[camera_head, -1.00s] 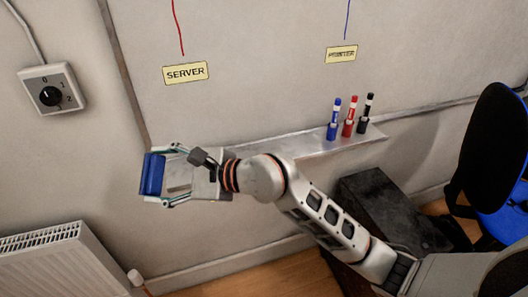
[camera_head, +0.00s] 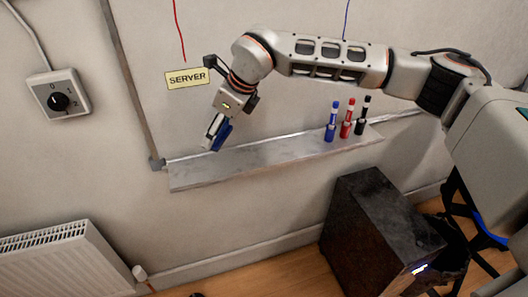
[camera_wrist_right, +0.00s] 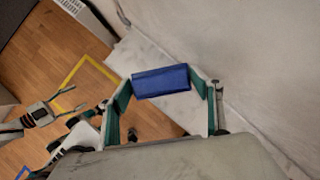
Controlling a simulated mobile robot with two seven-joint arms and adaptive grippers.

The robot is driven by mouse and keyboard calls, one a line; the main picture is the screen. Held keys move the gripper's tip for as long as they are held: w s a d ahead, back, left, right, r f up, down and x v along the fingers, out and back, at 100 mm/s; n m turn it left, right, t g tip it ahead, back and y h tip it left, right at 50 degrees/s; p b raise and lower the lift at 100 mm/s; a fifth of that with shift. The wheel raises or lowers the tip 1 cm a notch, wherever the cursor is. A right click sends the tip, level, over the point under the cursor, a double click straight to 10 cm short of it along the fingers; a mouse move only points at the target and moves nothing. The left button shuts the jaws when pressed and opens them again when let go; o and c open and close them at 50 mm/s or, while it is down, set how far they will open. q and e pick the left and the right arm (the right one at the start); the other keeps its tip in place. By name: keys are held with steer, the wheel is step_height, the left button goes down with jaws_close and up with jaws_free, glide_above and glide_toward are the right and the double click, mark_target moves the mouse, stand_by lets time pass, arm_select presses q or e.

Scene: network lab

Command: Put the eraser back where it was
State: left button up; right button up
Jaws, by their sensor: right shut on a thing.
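The blue eraser (camera_head: 225,136) is held in my right gripper (camera_head: 216,138), just above the left part of the pale wall tray (camera_head: 265,160). In the head view I cannot tell whether the eraser touches the tray. In the right wrist view the eraser (camera_wrist_right: 162,81) is gripped across its length between the two fingers, with the tray (camera_wrist_right: 150,50) behind it. What looks like my left gripper (camera_wrist_right: 70,103) shows at the left of the right wrist view, over the floor, fingers apart and empty. It is not in the head view.
Blue, red and black markers (camera_head: 346,120) stand upright at the tray's right end. The tray between eraser and markers is bare. A SERVER label (camera_head: 187,78) is on the board above. A dark cabinet (camera_head: 375,235) stands below right, a radiator (camera_head: 55,265) at lower left.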

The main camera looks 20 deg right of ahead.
steer(key=w+d+r+m+h, duration=0.2)
steer(key=d+r+m, duration=0.4)
steer(key=d+r, duration=0.5)
steer(key=f, duration=0.5)
steer(key=d+f+p, duration=0.1)
steer(key=f, duration=0.5)
steer(key=d+f, duration=0.1)
steer(key=f, duration=0.4)
steer(key=shift+w+f+p, duration=0.2)
steer(key=shift+f+p, duration=0.05)
steer(key=shift+p, duration=0.1)
steer(key=shift+f, duration=2.35)
steer(key=o, duration=1)
steer(key=shift+c, duration=0.2)
